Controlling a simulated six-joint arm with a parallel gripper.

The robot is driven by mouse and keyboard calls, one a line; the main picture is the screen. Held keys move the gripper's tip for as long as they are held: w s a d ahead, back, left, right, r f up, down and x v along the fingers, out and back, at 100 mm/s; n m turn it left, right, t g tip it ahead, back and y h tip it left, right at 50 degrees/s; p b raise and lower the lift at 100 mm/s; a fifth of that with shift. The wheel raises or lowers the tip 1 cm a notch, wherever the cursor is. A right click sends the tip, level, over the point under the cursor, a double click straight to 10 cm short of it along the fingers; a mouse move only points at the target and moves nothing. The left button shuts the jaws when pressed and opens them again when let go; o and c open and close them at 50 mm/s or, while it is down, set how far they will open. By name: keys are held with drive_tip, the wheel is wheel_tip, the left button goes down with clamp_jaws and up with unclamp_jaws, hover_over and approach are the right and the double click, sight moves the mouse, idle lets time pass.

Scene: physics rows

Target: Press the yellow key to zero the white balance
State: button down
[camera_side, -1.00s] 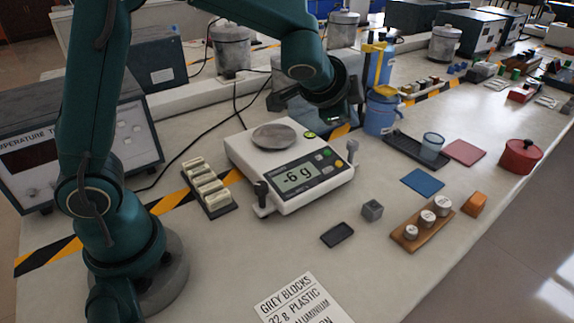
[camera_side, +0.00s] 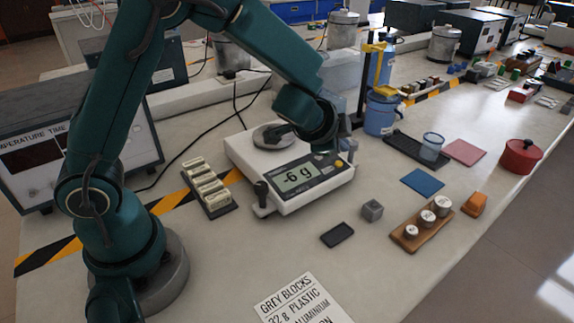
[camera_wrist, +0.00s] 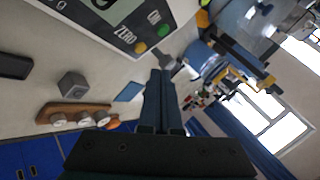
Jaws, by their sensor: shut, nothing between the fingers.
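The white balance (camera_side: 312,199) stands in the middle of the bench, its display (camera_side: 298,176) reading -6 g. Its yellow key (camera_side: 339,163) shows at the panel's right end. In the wrist view the yellow key (camera_wrist: 141,47) sits beside the word ZERO, with a green key (camera_wrist: 164,30) next to it by ON. My gripper (camera_wrist: 160,72) is shut and empty, its fingertips a little below and right of the yellow key in that view. I cannot tell the height gap.
In front of the balance are a black tray (camera_side: 337,235), a grey cube (camera_side: 372,210) and a wooden weight holder (camera_side: 425,236). A blue bucket (camera_side: 381,115) stands behind right. A rack (camera_side: 207,188) lies left.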

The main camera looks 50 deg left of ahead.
drive_tip(key=shift+a+f, duration=0.15)
drive_tip(key=shift+f, duration=0.85)
drive_tip(key=shift+f, duration=0.1)
idle(1.3)
drive_tip(key=shift+a+f, duration=0.1)
drive_tip(key=shift+f, duration=0.25)
drive_tip(key=shift+a+f, duration=0.1)
drive_tip(key=shift+f, duration=0.2)
idle(0.4)
drive_tip(key=shift+r, duration=0.1)
drive_tip(key=shift+d+r, duration=0.2)
drive_tip(key=shift+r, duration=0.5)
drive_tip(key=shift+d+r, duration=0.25)
drive_tip(key=shift+r, duration=1)
drive_tip(key=shift+d+r, duration=0.2)
drive_tip(key=shift+r, duration=1)
